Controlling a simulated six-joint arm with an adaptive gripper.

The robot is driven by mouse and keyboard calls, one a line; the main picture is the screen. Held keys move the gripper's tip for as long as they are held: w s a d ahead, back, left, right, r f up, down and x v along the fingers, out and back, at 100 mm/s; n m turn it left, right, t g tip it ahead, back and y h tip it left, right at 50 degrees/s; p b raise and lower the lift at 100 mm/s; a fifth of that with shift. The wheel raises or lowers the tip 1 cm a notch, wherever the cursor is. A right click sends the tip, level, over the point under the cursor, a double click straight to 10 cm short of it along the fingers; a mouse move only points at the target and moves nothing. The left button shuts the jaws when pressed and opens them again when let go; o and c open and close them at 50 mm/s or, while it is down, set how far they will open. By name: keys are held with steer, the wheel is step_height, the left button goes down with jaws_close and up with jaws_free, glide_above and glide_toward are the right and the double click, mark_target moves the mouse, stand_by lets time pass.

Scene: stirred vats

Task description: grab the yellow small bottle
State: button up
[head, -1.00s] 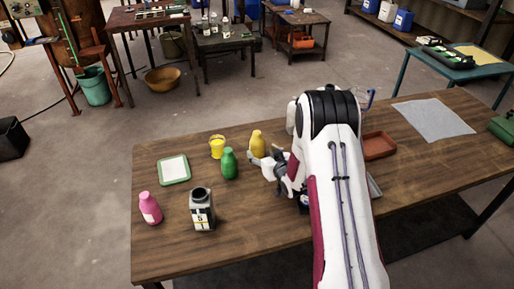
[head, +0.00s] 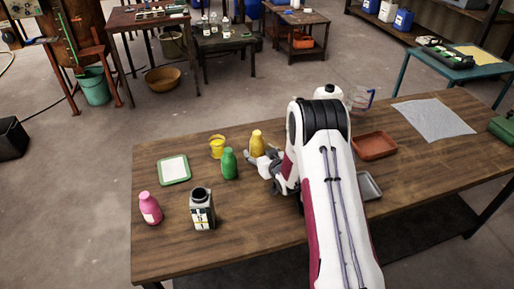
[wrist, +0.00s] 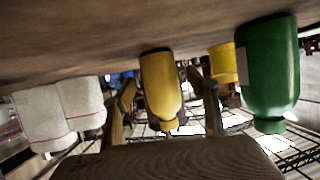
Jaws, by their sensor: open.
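The yellow small bottle (head: 257,143) stands upright near the far edge of the wooden table. My gripper (head: 257,163) is close to it, low over the table on its near side. In the wrist view, where the table appears at the top, the yellow bottle (wrist: 160,82) shows between the two spread fingers of my gripper (wrist: 163,90). The gripper is open and not closed on the bottle. I cannot tell how far the bottle reaches between the fingers.
A green bottle (head: 229,164) and a yellow bucket (head: 217,147) stand just left of the bottle. An orange tray (head: 375,145) lies right of my arm.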

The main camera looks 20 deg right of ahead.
steer(key=shift+w+a+f, duration=0.1)
steer(key=shift+w+f, duration=0.25)
steer(key=shift+f, duration=0.05)
steer(key=shift+x, duration=1)
steer(key=shift+r, duration=0.1)
steer(key=c, duration=1.4)
